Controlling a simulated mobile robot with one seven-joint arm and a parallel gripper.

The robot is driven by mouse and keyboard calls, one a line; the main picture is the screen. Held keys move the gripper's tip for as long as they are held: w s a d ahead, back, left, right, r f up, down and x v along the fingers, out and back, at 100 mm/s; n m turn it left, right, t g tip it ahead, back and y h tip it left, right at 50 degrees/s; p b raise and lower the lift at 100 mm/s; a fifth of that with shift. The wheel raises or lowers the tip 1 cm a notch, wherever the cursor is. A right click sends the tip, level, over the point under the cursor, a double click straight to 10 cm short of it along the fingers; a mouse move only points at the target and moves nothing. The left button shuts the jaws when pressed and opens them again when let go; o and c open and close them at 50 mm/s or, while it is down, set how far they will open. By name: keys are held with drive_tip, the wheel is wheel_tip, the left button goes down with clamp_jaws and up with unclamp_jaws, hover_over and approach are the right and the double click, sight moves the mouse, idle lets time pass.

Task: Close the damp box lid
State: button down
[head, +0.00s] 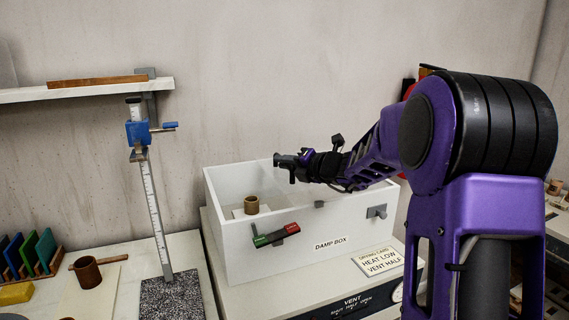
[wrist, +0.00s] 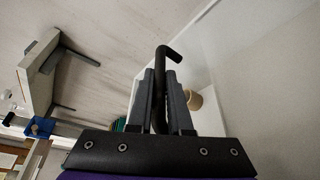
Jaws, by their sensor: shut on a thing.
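The white damp box (head: 262,258) stands with its top open in the head view. A small brown cup (head: 251,205) is inside and also shows in the wrist view (wrist: 194,100). I cannot clearly make out a lid; a large pale panel (wrist: 270,80) fills the right of the wrist view, and I cannot tell if it is lid or box wall. My gripper (head: 288,162) is above the box, pointing left. In the wrist view its fingers (wrist: 160,88) are shut on a dark rod with a bent end (wrist: 164,58). Whether the rod joins the box is unclear.
A red and green indicator (head: 275,235) and a grey catch (head: 376,211) are on the box front. A height gauge (head: 155,200) with a blue slide stands left of the box. A brown mug (head: 86,272) and a shelf (head: 85,91) are farther left.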

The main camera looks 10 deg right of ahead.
drive_tip(key=shift+a, duration=0.15)
idle(0.7)
drive_tip(key=s+a+b, duration=0.3)
drive_tip(key=a+b, duration=0.2)
drive_tip(key=a, duration=1.1)
drive_tip(key=shift+s+b, duration=0.15)
drive_tip(key=shift+b, duration=0.25)
drive_tip(key=c, duration=1.1)
unclamp_jaws()
drive_tip(key=shift+a, duration=0.15)
